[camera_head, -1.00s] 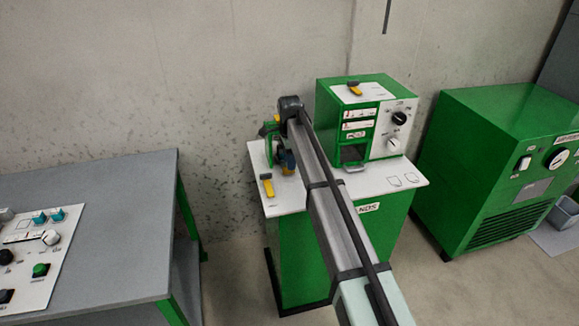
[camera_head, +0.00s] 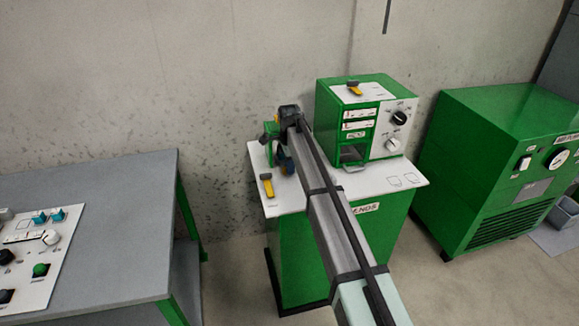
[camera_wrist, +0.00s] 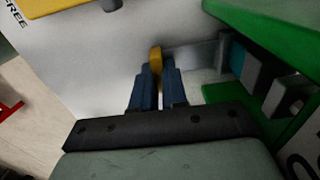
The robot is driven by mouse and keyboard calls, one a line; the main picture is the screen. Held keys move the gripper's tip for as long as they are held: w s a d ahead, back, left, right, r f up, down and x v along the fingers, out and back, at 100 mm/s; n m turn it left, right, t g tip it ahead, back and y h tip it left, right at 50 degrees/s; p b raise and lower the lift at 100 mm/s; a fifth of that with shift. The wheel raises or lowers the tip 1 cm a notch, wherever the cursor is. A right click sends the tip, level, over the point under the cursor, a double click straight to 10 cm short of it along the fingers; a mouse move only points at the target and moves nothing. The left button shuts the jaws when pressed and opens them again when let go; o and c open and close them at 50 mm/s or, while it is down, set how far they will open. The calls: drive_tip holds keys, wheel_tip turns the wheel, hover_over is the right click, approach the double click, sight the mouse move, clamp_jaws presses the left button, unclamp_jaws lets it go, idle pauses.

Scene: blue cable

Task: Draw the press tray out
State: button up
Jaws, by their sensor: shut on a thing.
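My gripper (camera_wrist: 157,82), with blue fingers, is shut on a yellow handle (camera_wrist: 155,58) in the wrist view. A thin grey plate (camera_wrist: 195,54), which looks like the press tray, runs right from the handle towards the green press frame (camera_wrist: 235,95). A teal block (camera_wrist: 237,55) sits in that frame. In the head view the gripper (camera_head: 286,162) is low over the left part of the white bench top, beside the small green press (camera_head: 268,138). My arm hides most of the press there, and I cannot make out the tray.
A green box with dials (camera_head: 350,110) stands to the right on the white bench top (camera_head: 405,178). A yellow-handled piece (camera_head: 267,186) lies at the front left. A grey table (camera_head: 110,220) stands left and a large green cabinet (camera_head: 510,165) right.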

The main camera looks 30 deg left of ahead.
clamp_jaws()
drive_tip(key=s+d, duration=1)
drive_tip(key=shift+s+d, duration=0.2)
drive_tip(key=o, duration=0.6)
unclamp_jaws()
drive_tip(key=shift+w+a+r, duration=0.1)
drive_tip(key=shift+r, duration=0.05)
wheel_tip(320, 180, up, 14)
drive_tip(key=shift+f, duration=0.2)
